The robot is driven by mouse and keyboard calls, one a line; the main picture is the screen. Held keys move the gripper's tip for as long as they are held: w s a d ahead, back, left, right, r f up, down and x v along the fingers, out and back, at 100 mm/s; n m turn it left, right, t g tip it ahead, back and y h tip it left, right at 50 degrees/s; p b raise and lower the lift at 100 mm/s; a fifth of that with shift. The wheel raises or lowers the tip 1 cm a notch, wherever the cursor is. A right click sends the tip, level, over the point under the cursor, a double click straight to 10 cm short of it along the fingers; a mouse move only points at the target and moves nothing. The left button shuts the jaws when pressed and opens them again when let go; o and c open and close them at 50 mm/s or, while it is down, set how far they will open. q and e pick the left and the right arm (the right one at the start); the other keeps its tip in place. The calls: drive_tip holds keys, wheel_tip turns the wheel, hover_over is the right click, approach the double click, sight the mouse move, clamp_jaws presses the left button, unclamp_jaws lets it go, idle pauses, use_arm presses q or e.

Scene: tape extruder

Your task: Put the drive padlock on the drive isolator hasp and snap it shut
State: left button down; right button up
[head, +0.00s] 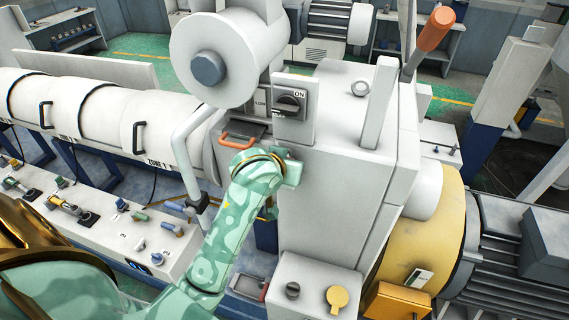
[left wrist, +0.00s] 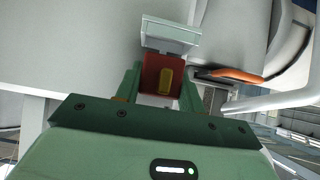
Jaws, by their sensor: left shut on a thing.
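The drive isolator (head: 292,103) is a grey box with a dark rotary switch and an ON label, on the upper front of the grey machine housing. My left gripper (head: 284,168) is just below it, against the housing front; my own arm hides the jaws there. In the left wrist view my left gripper (left wrist: 160,88) is shut on a red padlock (left wrist: 150,74) with a yellow strip. A pale grey block (left wrist: 170,36) lies just beyond the padlock. I cannot tell whether they touch. The shackle and hasp cannot be made out. My right gripper is not in view.
An orange handle (head: 238,142) is close left of my gripper and also shows in the left wrist view (left wrist: 236,74). A bent pale pipe (head: 186,150) stands left of it.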

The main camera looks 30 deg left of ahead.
use_arm(q)
drive_tip(key=shift+f+b, duration=0.35)
drive_tip(key=shift+f, duration=0.6)
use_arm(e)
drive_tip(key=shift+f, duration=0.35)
